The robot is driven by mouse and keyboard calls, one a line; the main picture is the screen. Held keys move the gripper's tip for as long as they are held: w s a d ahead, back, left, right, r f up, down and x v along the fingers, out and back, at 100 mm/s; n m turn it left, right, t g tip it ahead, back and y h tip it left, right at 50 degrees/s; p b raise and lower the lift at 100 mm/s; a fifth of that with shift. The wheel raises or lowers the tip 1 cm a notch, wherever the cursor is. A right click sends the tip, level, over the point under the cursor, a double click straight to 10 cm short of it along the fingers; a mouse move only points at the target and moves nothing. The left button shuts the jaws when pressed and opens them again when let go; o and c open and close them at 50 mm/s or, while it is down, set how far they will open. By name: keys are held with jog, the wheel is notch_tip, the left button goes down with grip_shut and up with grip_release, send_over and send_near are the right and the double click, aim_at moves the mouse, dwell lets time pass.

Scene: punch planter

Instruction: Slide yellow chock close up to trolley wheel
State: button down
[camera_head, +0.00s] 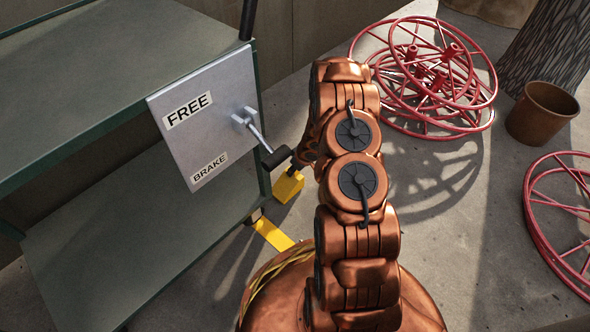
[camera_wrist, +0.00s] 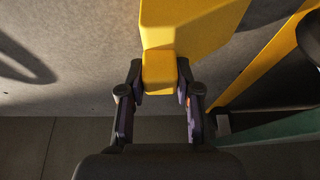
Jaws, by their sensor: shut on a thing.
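The yellow chock (camera_head: 288,187) is on the floor beside the trolley's near right corner post in the head view. In the wrist view the chock (camera_wrist: 195,22) fills the top middle, and its narrow yellow end sits between the fingertips. My gripper (camera_wrist: 159,80) is shut on that end. In the head view my gripper is mostly hidden behind my arm. A dark rounded part (camera_wrist: 311,36), seemingly the trolley wheel, is cut off at the right edge of the wrist view, apart from the chock. The green trolley (camera_head: 262,140) stands at left in the head view.
A yellow strip (camera_head: 271,233) lies by the trolley's foot. A plate marked FREE and BRAKE (camera_head: 205,115) has a lever (camera_head: 256,132) pointing out near my arm. Red wheel frames (camera_head: 437,78), a brown pot (camera_head: 541,112) and a tree trunk (camera_head: 548,50) are at right.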

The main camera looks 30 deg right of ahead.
jog(key=shift+s+a+b, duration=0.25)
jog(key=shift+a+b, duration=0.95)
jog(key=shift+b, duration=0.25)
jog(key=shift+s+a, duration=0.2)
jog(key=shift+a, duration=0.65)
jog(key=shift+s+a, duration=0.2)
jog(key=shift+a, duration=0.6)
jog(key=shift+a, duration=0.3)
jog(key=shift+s+a+p, duration=0.25)
jog(key=shift+a+p, duration=0.1)
jog(key=shift+a, duration=0.6)
jog(key=c, duration=0.7)
grip_release()
jog(key=shift+s, duration=0.1)
jog(key=shift+v, duration=6)
